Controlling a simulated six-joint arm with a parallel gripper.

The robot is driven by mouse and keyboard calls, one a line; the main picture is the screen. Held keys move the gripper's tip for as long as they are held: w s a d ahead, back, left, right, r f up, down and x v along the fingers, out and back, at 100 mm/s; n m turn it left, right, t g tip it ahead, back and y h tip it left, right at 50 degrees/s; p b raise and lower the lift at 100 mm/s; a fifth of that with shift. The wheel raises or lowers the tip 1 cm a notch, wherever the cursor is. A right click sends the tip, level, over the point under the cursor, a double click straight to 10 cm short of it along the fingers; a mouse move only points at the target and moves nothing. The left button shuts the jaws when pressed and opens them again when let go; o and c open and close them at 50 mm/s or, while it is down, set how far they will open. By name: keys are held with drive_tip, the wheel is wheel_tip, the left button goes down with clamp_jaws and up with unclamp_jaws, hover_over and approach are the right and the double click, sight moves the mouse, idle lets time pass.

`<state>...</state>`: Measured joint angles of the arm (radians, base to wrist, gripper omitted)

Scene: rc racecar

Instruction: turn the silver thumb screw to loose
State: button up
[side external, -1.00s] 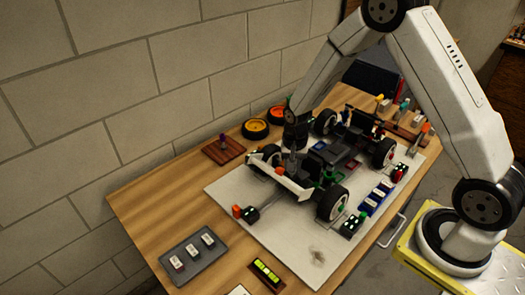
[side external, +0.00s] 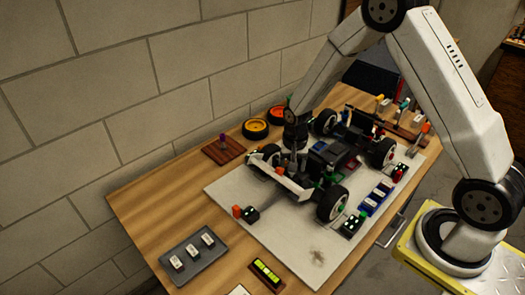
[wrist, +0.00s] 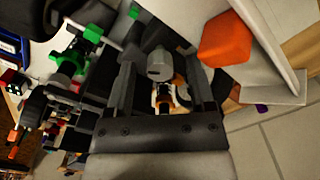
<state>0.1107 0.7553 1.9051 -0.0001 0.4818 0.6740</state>
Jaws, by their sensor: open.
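The silver thumb screw (wrist: 160,64) shows in the wrist view as a grey slotted knob. It lies between the two dark fingers of my gripper (wrist: 163,78), with visible space on either side. A white and orange part (wrist: 168,97) sits just below it in the picture. In the side external view my gripper (side external: 294,160) points down over the front of the racecar (side external: 325,165), near its white front wing (side external: 286,184). The screw cannot be made out there.
The car stands on a pale board (side external: 265,228) on the wooden table (side external: 150,205). An orange block (wrist: 225,40) and white panel are close to the right finger. Green-tipped rods (wrist: 92,35) lie to the left. A grey tray (side external: 193,252) sits at the near left.

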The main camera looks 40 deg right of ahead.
drive_tip(key=shift+r, duration=0.1)
drive_tip(key=shift+r, duration=3.8)
drive_tip(key=shift+s+a+r+n, duration=0.25)
drive_tip(key=shift+s+r+n, duration=0.1)
drive_tip(key=shift+s, duration=0.1)
drive_tip(key=s+a+r+n+t, duration=0.1)
drive_tip(key=s+a+r+n, duration=0.1)
drive_tip(key=s+n, duration=0.2)
drive_tip(key=s+a+r+n+t, duration=0.1)
drive_tip(key=s+n, duration=0.3)
drive_tip(key=s, duration=0.5)
drive_tip(key=shift+a+r+t, duration=0.3)
drive_tip(key=shift+a+r, duration=0.3)
drive_tip(key=shift+r, duration=0.15)
